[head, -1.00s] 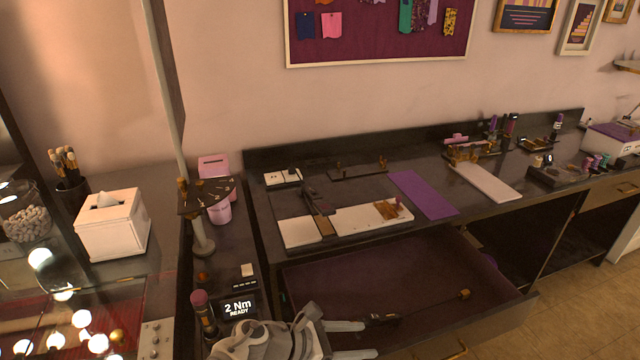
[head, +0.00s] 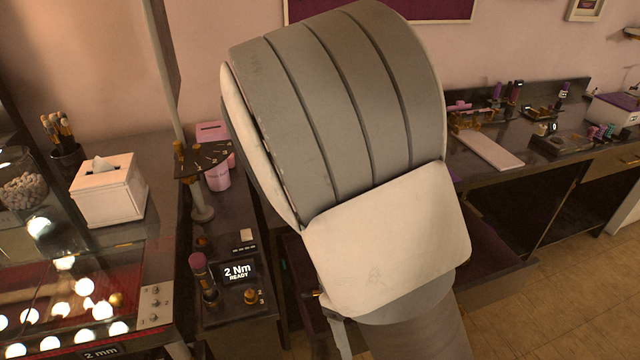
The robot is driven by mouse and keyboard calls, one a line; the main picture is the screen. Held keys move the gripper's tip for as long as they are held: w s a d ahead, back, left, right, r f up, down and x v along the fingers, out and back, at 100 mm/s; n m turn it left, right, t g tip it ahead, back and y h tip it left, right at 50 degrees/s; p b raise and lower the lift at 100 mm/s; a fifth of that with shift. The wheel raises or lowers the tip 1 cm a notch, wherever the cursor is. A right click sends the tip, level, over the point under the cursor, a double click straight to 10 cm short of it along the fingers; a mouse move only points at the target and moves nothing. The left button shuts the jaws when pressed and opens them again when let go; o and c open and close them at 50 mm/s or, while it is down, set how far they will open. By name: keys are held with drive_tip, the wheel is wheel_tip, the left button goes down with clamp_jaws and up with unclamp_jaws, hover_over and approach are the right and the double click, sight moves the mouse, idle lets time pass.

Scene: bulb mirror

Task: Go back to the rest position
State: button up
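My arm fills the middle of the head view as a large grey-ribbed, pale link, close to the camera. It hides most of the dark worktop and much of the open drawer (head: 490,250). My gripper's fingertips cannot be made out. A pale narrow strip shows below the link on its left side, too little to identify. Whether anything is held is hidden.
On the left stand a white tissue box (head: 108,190), a bulb-lit glass-topped unit (head: 70,290), a thin pole and a "2 Nm READY" display (head: 237,271). On the right, a pale mat (head: 487,149) and small items lie on the counter. Floor (head: 580,290) shows free at lower right.

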drive_tip(key=s+d+r+m+t+y+b, duration=0.1)
drive_tip(key=d+r+m+t, duration=0.3)
drive_tip(key=r, duration=0.6)
drive_tip(key=s+d+r+m+t+y+b, duration=0.1)
drive_tip(key=r+m+t, duration=0.4)
drive_tip(key=r, duration=0.6)
drive_tip(key=shift+s+d+r+m+y, duration=0.3)
drive_tip(key=shift+s+d+m, duration=0.45)
drive_tip(key=shift+d, duration=0.6)
